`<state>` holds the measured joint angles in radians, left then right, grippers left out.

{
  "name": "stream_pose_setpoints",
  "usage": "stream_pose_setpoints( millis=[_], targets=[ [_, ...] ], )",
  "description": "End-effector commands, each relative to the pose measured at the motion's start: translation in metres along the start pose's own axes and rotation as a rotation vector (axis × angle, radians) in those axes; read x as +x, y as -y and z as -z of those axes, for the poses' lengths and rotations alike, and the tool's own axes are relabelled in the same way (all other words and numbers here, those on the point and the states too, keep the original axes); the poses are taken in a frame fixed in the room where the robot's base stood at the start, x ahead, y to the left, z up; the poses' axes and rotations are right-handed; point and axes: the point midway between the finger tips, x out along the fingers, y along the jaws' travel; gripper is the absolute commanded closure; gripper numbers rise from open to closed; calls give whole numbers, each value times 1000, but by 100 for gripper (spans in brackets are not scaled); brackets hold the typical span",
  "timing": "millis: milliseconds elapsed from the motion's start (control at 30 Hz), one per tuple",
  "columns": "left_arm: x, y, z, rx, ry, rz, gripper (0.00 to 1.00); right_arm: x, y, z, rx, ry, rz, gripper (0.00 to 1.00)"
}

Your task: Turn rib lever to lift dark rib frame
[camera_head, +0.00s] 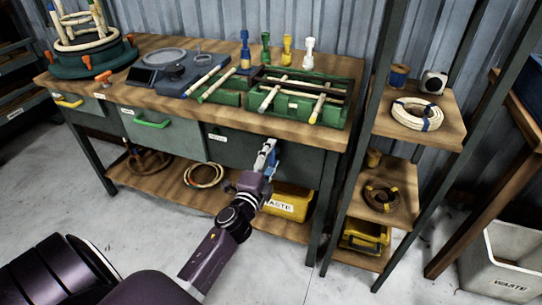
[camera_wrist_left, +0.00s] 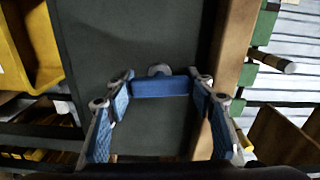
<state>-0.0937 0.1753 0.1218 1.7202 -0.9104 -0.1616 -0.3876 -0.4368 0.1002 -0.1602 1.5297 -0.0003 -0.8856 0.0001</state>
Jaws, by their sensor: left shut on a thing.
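A green jig (camera_head: 254,97) with dark slatted bars and pale rattan rods across it stands on the right of the workbench; its dark bars (camera_head: 325,85) look like the rib frame and lie low. I cannot single out the rib lever; a small orange-handled part (camera_head: 104,79) lies far left. My left gripper (camera_head: 266,150) is in front of the dark drawer, below the bench top and the jig. In the left wrist view, my left gripper's (camera_wrist_left: 162,90) padded fingers sit at both ends of a blue bar handle (camera_wrist_left: 160,86) on the dark drawer front. My right gripper is out of view.
The wooden bench top (camera_head: 60,83) has a green-handled drawer (camera_head: 150,122) at left. A yellow waste bin (camera_head: 290,202) stands on the lower shelf. A shelf rack with a rattan coil (camera_head: 417,114) is close at right. Bare floor lies in front.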

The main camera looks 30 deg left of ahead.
Motion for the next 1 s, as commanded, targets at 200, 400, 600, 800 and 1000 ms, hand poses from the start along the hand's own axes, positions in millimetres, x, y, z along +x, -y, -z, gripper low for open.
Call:
stream_pose_setpoints(
  millis=[200, 400, 600, 800, 1000],
  targets=[
    [0, -1, 0, 78, -1, -2, 75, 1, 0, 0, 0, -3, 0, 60],
    [0, -2, 1, 107, -2, -3, 75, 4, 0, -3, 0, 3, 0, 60],
    [0, -2, 1, 111, -2, -3, 75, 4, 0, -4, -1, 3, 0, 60],
    [0, -2, 1, 110, -2, -3, 49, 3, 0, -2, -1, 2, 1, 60],
    [0, -1, 0, 109, -1, -2, 32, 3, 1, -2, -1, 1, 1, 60]
  ],
)
